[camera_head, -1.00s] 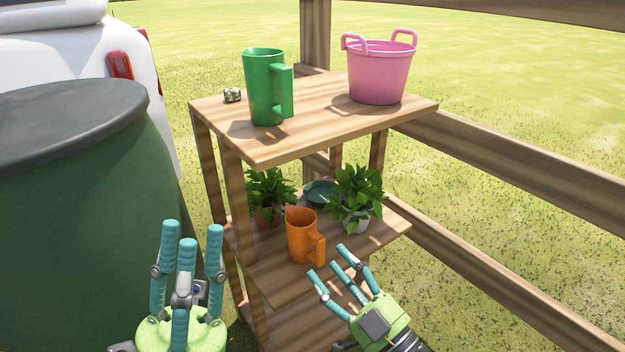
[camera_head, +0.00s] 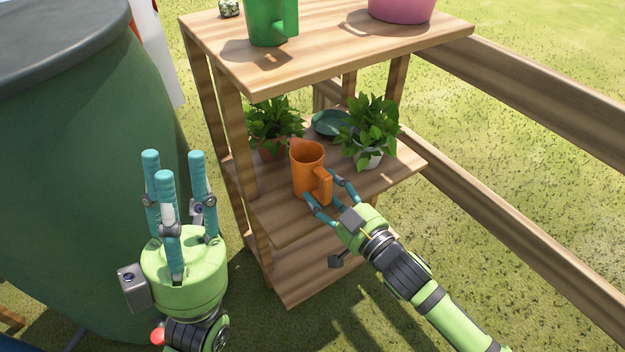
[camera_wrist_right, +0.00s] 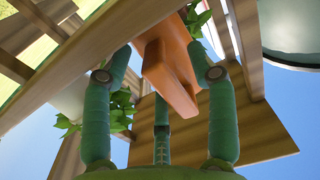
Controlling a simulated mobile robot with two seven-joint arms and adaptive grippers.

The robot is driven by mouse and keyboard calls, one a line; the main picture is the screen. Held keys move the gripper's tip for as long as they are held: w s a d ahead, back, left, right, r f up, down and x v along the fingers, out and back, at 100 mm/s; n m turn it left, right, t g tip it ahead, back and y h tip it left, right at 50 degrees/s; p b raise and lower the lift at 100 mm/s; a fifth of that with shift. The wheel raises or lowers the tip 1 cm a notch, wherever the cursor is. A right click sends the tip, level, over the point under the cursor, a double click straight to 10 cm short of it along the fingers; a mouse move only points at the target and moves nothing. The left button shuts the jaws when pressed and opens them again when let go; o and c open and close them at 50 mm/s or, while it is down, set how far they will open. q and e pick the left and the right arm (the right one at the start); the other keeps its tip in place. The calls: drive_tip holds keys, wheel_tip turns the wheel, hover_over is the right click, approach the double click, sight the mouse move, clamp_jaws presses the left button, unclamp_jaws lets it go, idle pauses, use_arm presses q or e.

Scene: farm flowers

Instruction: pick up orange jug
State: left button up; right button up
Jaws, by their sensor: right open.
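The orange jug (camera_head: 307,166) stands upright on the middle shelf (camera_head: 285,215), its handle toward my right gripper. My right gripper (camera_head: 328,198) is at the jug's handle side, its teal fingers open around the handle, with part of them hidden in the head view. In the right wrist view the orange handle (camera_wrist_right: 167,75) lies between the spread fingers of my right gripper (camera_wrist_right: 160,90); I cannot tell whether they touch it. My left gripper (camera_head: 175,185) is held up, empty, with its fingers apart, in front of the green barrel.
Potted plants (camera_head: 273,125) (camera_head: 370,125) and a teal dish (camera_head: 331,122) stand behind the jug. The top board (camera_head: 325,50) carries a green jug (camera_head: 268,22) and a pink tub (camera_head: 402,8). A green barrel (camera_head: 85,170) is at left, a wooden fence (camera_head: 540,75) at right.

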clamp_jaws()
drive_tip(key=shift+r, duration=0.1)
drive_tip(key=shift+r, duration=0.1)
